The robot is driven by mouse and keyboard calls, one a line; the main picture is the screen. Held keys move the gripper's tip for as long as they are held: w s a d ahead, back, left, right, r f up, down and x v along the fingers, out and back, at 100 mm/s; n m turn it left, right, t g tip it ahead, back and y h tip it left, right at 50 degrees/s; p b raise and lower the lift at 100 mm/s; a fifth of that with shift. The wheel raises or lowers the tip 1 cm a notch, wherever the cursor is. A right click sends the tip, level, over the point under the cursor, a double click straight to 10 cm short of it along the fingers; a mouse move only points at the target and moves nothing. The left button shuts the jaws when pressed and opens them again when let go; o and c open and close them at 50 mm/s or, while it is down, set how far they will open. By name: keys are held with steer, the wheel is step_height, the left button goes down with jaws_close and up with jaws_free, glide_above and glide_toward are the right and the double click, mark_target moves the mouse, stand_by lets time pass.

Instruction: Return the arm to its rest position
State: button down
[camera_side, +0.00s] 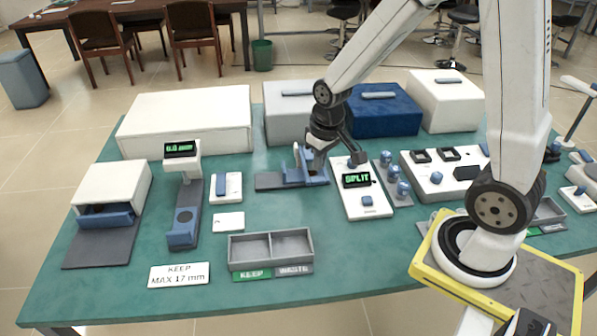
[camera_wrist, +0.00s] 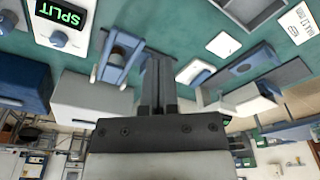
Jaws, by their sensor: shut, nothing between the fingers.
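My gripper (camera_side: 318,152) is at the end of my arm, low over the table, just above or behind a blue fixture (camera_side: 312,178) with a white upright part. In the wrist view the dark fingers of my gripper (camera_wrist: 157,64) are together with nothing between them. The blue fixture also shows in the wrist view (camera_wrist: 118,60), left of the fingertips. I cannot tell from these frames whether the fingers touch it.
Right of the fixture is a white panel (camera_side: 361,204) reading SPLIT. Behind stand a grey box (camera_side: 284,120), a blue box (camera_side: 385,116) and white boxes (camera_side: 185,118). A divided grey tray (camera_side: 271,263) lies at the front.

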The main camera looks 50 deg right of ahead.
steer(key=s+a+r+n+t, duration=0.1)
steer(key=s+a, duration=0.3)
steer(key=s, duration=0.2)
steer(key=shift+a, duration=0.4)
